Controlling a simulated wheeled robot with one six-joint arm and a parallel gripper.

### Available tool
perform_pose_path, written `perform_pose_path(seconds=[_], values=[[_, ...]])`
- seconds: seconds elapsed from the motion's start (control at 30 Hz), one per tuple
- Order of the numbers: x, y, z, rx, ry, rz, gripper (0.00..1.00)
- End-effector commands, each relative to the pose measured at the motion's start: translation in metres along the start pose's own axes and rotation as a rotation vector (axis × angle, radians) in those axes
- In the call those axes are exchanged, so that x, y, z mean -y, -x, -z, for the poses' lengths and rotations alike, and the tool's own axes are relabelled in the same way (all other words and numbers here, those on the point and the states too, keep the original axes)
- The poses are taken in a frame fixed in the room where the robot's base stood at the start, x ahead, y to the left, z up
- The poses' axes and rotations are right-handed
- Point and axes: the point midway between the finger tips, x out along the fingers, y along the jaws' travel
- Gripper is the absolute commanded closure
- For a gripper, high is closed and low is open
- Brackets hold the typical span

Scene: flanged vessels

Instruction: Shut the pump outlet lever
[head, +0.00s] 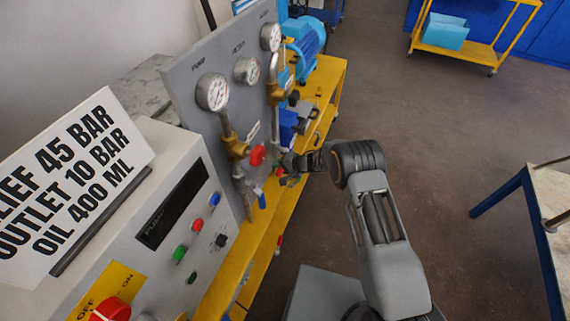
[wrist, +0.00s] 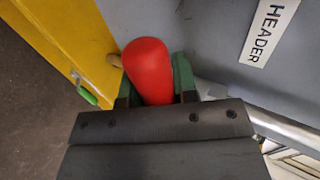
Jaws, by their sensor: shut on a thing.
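In the wrist view a rounded red handle (wrist: 149,68) sits between the green fingers of my gripper (wrist: 154,80), which is shut on it. In the head view my gripper (head: 287,168) is at the pipework in front of the grey gauge panel. A small red part (head: 279,171) shows at its fingertips. A red knob (head: 257,155) is just left of it, on the valve below the left gauge, and a blue lever (head: 261,199) hangs lower. No label naming the pump outlet lever is readable.
The grey panel (head: 189,89) carries several gauges and pipes above a yellow bench (head: 226,277). A HEADER label (wrist: 269,31) is beside the handle in the wrist view. A control box with buttons and a sign (head: 75,185) stands at left. Open floor (head: 440,130) lies to the right.

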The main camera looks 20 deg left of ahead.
Motion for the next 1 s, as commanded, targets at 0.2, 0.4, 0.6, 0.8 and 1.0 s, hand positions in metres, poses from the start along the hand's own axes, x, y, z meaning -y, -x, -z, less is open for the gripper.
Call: perform_pose_path(seconds=[0.2, 0.4, 0.6, 0.8, 1.0], values=[[0.0055, 0.0005, 0.0021, -0.003, -0.003, 0.008, 1.00], [0.0057, 0.0009, 0.0023, -0.003, -0.003, 0.009, 0.70], [0.0038, 0.0009, 0.0016, -0.001, -0.003, 0.006, 0.51], [0.0021, 0.0008, 0.0010, 0.000, -0.003, 0.004, 0.47], [0.0012, 0.0090, 0.0015, -0.001, -0.005, 0.003, 0.47]])
